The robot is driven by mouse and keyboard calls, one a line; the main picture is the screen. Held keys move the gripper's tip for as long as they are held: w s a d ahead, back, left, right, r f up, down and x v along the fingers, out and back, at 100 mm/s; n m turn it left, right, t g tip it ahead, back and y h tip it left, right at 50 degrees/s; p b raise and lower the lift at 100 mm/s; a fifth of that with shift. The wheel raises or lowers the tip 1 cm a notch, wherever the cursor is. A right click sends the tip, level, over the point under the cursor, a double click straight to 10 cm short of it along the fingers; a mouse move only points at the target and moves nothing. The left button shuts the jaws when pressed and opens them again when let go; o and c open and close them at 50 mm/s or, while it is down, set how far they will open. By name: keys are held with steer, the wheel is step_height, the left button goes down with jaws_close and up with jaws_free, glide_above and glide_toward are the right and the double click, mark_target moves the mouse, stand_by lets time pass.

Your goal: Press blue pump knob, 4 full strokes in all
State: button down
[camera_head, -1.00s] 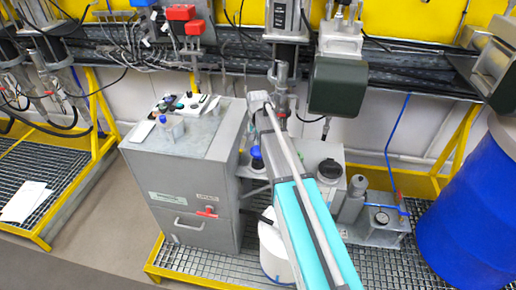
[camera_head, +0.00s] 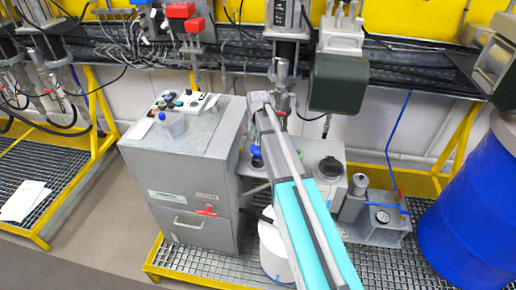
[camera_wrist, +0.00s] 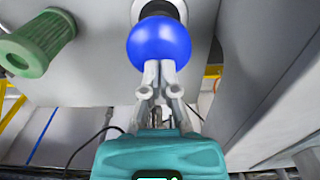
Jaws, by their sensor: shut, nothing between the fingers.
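The blue pump knob (camera_wrist: 160,41) is a round ball in the upper middle of the wrist view, with a dark collar behind it. In the head view the blue knob (camera_head: 256,151) shows small between the grey cabinet and my arm. My gripper (camera_wrist: 160,66) is shut and empty. Its fingertips are at the knob's lower edge in the wrist view and overlap it; whether they touch cannot be told. In the head view my gripper cannot be clearly made out near my arm's end.
A grey cabinet (camera_head: 176,170) stands left of the knob, and a grey tank with a black cap (camera_head: 330,168) stands right. A dark green motor box (camera_head: 337,83) hangs above. A blue drum (camera_head: 468,205) is at far right. A white bucket (camera_head: 272,248) is below my arm.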

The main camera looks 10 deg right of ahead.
mark_target(258, 147)
steer(key=shift+f+b, duration=1.95)
steer(key=shift+f, duration=0.1)
steer(key=shift+r, duration=0.2)
steer(key=shift+r+p, duration=2.6)
steer(key=shift+p, duration=0.2)
steer(key=shift+f, duration=0.2)
